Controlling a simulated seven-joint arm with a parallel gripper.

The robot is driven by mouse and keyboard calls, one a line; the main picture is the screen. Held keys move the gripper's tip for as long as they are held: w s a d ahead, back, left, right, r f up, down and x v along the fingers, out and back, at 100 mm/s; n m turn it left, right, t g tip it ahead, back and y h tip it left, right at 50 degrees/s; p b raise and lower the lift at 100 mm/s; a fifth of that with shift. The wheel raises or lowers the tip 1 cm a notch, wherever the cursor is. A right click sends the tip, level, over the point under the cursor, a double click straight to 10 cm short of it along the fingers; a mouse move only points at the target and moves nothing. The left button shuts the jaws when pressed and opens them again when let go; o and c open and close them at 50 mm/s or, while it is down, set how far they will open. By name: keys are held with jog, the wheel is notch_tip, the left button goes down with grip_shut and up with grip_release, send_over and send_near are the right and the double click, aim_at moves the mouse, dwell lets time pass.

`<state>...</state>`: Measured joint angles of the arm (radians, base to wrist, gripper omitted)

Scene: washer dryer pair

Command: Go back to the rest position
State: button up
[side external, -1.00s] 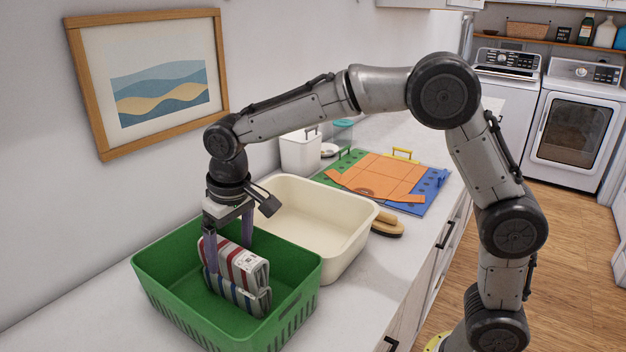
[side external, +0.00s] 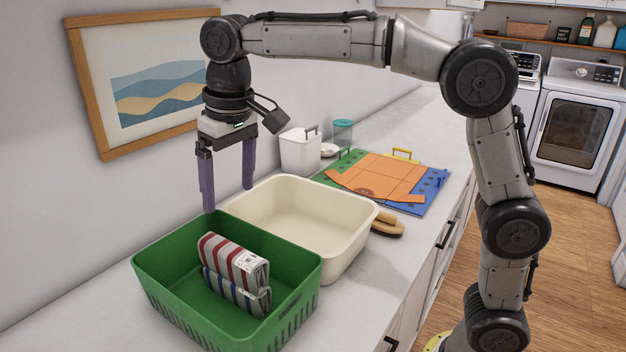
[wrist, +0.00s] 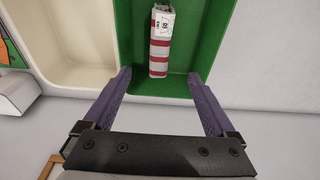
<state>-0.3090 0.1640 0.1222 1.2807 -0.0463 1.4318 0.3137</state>
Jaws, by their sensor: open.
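My gripper (side external: 228,198) is open and empty, raised above the back edge of the green basket (side external: 150,277). Its two purple fingers point down and are wide apart; they also show in the wrist view (wrist: 160,84). A red-striped folded cloth bundle (side external: 233,259) lies in the green basket on top of a blue-striped one (side external: 237,292). In the wrist view the red-striped bundle (wrist: 161,42) lies beyond the fingertips, apart from them. The blue-striped bundle cannot be made out there.
An empty cream tub (side external: 345,245) stands beside the basket. Behind are a brush (side external: 388,227), a green, orange and blue folding board (side external: 385,178), a white canister (side external: 300,152) and a teal-lidded jar (side external: 343,133). A framed picture (side external: 150,80) hangs on the wall close to my gripper.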

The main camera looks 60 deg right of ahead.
jog(key=s+d+r+m+t, duration=0.2)
jog(key=s+d+r, duration=0.2)
jog(key=s+d, duration=0.8)
jog(key=s+f+n+t, duration=0.1)
jog(key=s+f+n, duration=0.1)
jog(key=s+f, duration=1.1)
jog(key=shift+t, duration=0.4)
jog(key=shift+d, duration=0.1)
